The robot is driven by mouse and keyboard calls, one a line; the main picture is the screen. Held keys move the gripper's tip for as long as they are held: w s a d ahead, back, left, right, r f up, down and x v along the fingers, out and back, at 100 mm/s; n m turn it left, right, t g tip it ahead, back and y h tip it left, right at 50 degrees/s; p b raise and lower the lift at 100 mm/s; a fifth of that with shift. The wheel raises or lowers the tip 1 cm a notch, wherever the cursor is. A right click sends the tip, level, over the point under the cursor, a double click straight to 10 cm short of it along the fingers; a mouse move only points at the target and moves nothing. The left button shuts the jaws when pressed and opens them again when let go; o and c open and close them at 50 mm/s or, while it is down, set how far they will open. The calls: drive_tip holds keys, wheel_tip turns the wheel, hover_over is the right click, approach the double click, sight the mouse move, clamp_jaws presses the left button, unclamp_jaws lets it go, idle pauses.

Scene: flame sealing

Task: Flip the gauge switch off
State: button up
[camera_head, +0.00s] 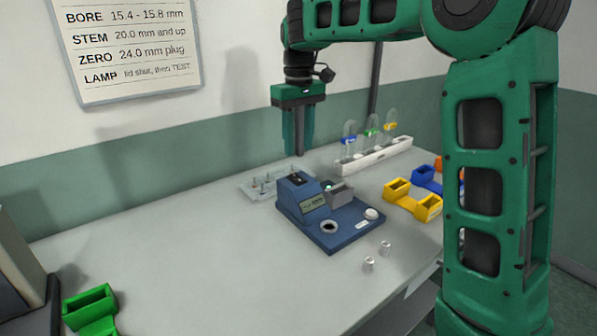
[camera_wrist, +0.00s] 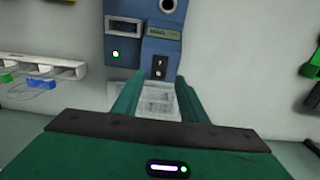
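The blue gauge (camera_head: 345,228) stands mid-table, with a small display, a round hole and a white round button. In the wrist view, the gauge (camera_wrist: 160,48) shows at the top. Its black switch (camera_wrist: 160,68) is on the face towards my gripper, just beyond the fingertips; its setting is too small to tell. In the wrist view, my gripper's fingers (camera_wrist: 157,82) are parted and empty.
A clear tray (camera_head: 262,187) with small pins lies behind the gauge, below my gripper. A white rack (camera_head: 375,153) of capped tubes stands at the back right. Yellow (camera_head: 412,203) and blue holders are at right. Two small plugs (camera_head: 369,263) stand in front. The left table is mostly clear.

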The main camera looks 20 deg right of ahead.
sight(299, 179)
wheel_tip(299, 179, down, 8)
drive_tip(key=shift+f, duration=0.25)
